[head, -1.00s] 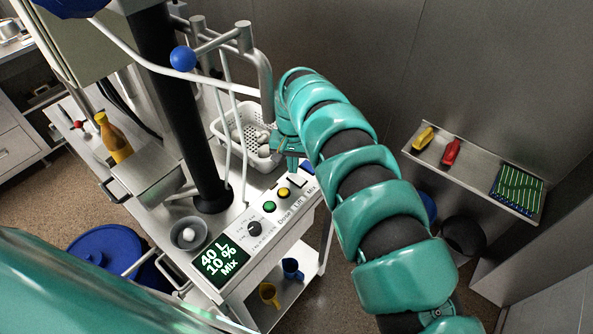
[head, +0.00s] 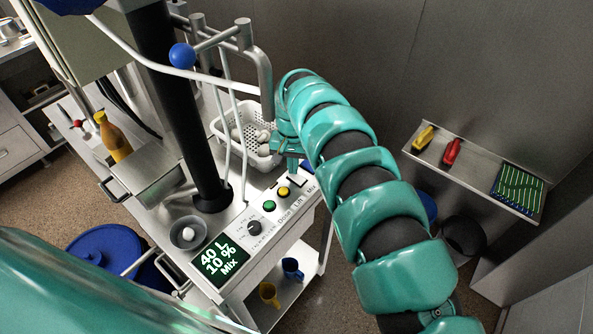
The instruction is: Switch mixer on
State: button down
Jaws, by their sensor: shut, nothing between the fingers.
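The mixer's control panel (head: 262,243) lies on the steel cart top. It has a lit display (head: 220,257) reading "40 L 10 % Mix", a black knob (head: 254,228), a green button (head: 269,206) and a yellow button (head: 283,191). The labels Dose, Lift and Mix run along its front edge. A small pale part (head: 299,182) shows at the Mix end, partly covered by my gripper. My gripper (head: 292,168) is shut and empty, pointing down over that end of the panel. Whether it touches the panel cannot be told.
A white perforated basket (head: 222,124) with pale round items stands just behind my gripper. The dark mixer column (head: 180,110), white hoses and a blue-knobbed lever (head: 183,56) rise to the left. A wall shelf (head: 478,180) holds small items at right.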

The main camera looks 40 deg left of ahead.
jog(key=shift+f+b, duration=0.3)
jog(key=shift+f, duration=0.3)
jog(key=shift+r, duration=0.1)
dwell(0.3)
jog(key=shift+r+b, duration=0.55)
jog(key=shift+r, duration=2.9)
